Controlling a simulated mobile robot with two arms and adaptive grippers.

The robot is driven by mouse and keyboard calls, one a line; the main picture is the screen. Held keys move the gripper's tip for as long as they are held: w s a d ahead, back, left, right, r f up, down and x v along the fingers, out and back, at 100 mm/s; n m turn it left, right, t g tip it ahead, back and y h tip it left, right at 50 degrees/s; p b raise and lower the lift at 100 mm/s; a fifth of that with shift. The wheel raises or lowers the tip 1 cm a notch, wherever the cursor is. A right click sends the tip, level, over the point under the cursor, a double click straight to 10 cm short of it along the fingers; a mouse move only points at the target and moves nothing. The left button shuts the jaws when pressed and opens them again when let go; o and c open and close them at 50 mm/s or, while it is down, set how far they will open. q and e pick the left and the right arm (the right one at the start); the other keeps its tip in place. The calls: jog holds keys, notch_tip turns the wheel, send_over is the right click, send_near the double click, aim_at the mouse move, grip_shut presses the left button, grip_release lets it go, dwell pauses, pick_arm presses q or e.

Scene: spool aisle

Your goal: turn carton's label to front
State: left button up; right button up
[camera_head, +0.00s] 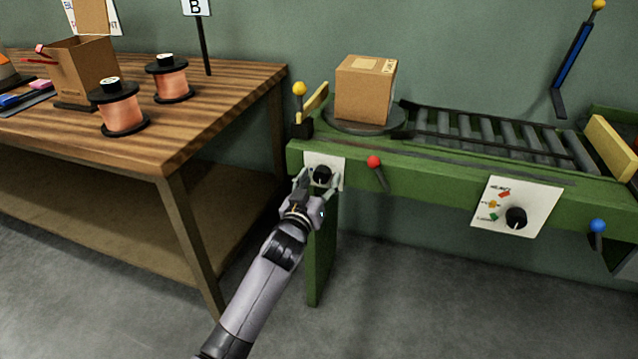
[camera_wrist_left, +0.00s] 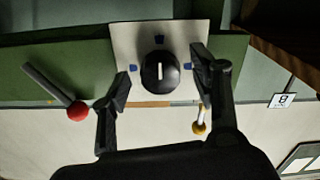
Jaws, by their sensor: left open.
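The brown carton (camera_head: 363,92) sits upright on a dark round turntable (camera_head: 347,127) at the left end of the green conveyor bench. A pale patch shows on its top and a printed label (camera_head: 389,66) high on its right side; the small print cannot be read. Below the turntable, a black knob (camera_head: 322,174) sits on a white plate on the bench's front. My left gripper (camera_head: 318,184) is open around this knob. In the left wrist view the knob (camera_wrist_left: 160,73), with a white pointer line, lies between the spread fingers (camera_wrist_left: 161,84), with gaps on both sides. My right gripper is out of view.
A red-tipped lever (camera_head: 374,163) is just right of the knob. A second knob panel (camera_head: 516,210) and a blue-tipped lever (camera_head: 598,227) are farther right. Rollers (camera_head: 490,135) run right of the turntable. A wooden table (camera_head: 225,95) with copper spools (camera_head: 123,112) stands left.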

pick_arm(q)
jog(key=c, duration=1.1)
jog(key=shift+c, duration=0.2)
